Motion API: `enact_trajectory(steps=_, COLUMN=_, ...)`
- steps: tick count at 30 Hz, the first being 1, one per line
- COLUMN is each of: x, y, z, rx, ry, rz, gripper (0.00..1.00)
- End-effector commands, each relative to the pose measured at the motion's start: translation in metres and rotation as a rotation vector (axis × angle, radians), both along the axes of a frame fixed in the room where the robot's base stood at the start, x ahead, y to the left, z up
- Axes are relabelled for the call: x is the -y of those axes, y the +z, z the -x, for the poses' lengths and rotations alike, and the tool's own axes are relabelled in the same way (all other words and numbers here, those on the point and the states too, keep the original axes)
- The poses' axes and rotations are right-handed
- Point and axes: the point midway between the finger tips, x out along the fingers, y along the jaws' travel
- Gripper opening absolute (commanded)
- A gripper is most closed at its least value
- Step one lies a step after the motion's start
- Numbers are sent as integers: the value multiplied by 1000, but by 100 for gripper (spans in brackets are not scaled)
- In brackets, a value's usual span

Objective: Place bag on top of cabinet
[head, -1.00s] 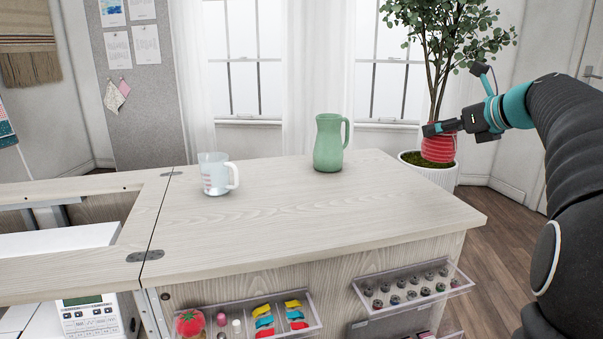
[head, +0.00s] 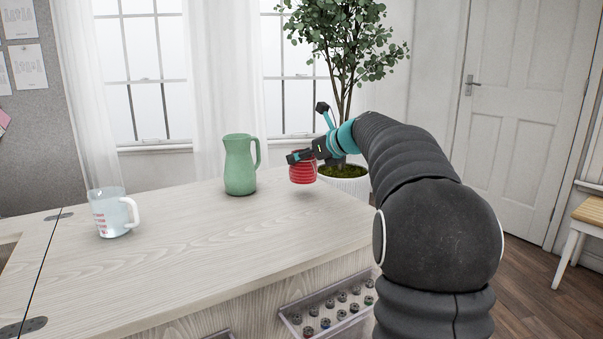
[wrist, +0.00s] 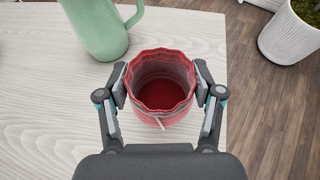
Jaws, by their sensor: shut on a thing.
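The bag is a small red, ribbed, open-topped pouch (head: 303,173). My gripper (head: 304,156) is shut on it from above. In the wrist view the bag (wrist: 162,119) sits between the two fingers (wrist: 161,78), with its dark red inside showing. The cabinet top (head: 190,240) is pale wood. The bag is over the top near its far right edge, to the right of the green pitcher. In the head view its bottom appears close to the surface; I cannot tell whether it touches.
The green pitcher (head: 240,165) stands close to the left of the bag. A measuring cup (head: 112,213) stands farther left. A potted tree (head: 345,180) is behind the right end. Clear trays (head: 325,300) hang on the cabinet front. The middle of the top is clear.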

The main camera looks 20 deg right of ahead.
Motion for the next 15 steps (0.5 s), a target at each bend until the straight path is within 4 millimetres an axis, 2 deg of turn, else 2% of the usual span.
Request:
enact_trajectory(steps=5, x=-2, y=-10, z=-3, rx=1, ry=0, rz=-1, gripper=32)
enact_trajectory(steps=12, x=-2, y=-41, z=-2, rx=-1, ry=0, rz=-1, gripper=32)
enact_trajectory(steps=15, x=-2, y=-41, z=-2, rx=1, ry=0, rz=0, gripper=32)
